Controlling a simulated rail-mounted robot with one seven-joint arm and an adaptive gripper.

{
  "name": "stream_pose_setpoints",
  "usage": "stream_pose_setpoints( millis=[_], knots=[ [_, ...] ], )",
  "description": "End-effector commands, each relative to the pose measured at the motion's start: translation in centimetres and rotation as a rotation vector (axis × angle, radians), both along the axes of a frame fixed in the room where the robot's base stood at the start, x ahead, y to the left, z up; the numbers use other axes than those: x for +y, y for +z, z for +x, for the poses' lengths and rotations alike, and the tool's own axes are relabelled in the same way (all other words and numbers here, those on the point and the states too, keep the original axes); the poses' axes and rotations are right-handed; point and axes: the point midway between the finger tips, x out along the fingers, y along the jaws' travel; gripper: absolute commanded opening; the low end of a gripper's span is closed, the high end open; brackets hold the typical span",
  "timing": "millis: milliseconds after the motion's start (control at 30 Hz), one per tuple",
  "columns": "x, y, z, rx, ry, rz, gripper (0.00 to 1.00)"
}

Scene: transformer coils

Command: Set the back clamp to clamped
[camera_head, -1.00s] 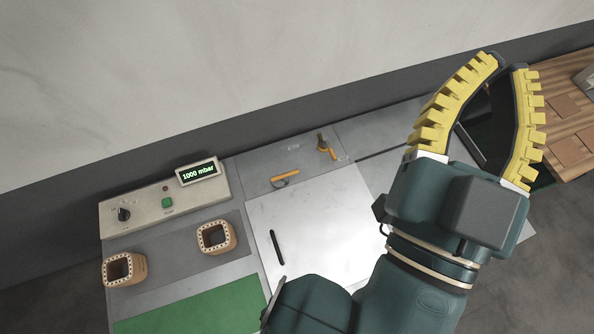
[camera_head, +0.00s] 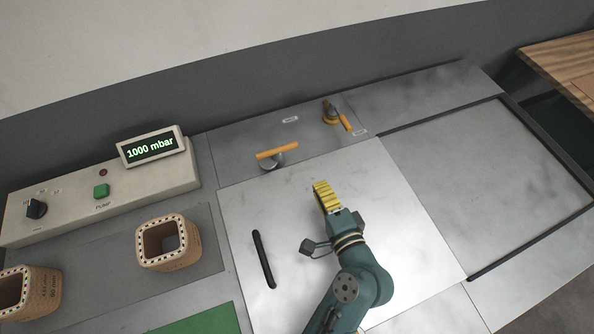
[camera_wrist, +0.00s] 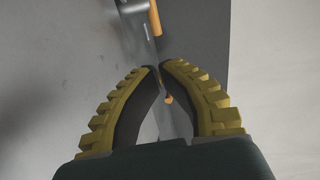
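Two clamps with orange handles stand on the grey panel behind the white plate. The left clamp (camera_head: 277,152) has its handle lying nearly level across the picture. The right clamp (camera_head: 337,116), nearer the wall, has its handle slanting down to the right. I cannot read their labels. My gripper (camera_head: 320,184) is over the white plate, below both clamps in the picture and apart from them. In the wrist view my gripper (camera_wrist: 161,66) has a narrow gap between its yellow-ribbed fingers and holds nothing. Orange handle parts show beyond the fingertips and between the fingers.
A control box (camera_head: 100,190) with a "1000 mbar" display (camera_head: 151,147) stands at the left. Two square coils, one of them here (camera_head: 168,243), sit in front of it. The white plate (camera_head: 400,240) has a black handle (camera_head: 262,258). The wall is behind.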

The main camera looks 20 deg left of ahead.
Motion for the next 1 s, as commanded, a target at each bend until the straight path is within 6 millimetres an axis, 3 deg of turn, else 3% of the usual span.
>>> stream_pose_setpoints(
  millis=[33,67,467,1000],
  knots=[
    [0.2,-1.5,-0.2,0.018,0.003,0.027,0.00],
    [0.2,-1.7,-0.3,0.026,0.005,0.038,0.00],
    [0.6,-1.6,-0.1,0.033,0.008,0.049,0.00],
    [7.8,-3.9,7.5,0.032,0.010,0.047,0.00]
  ],
)
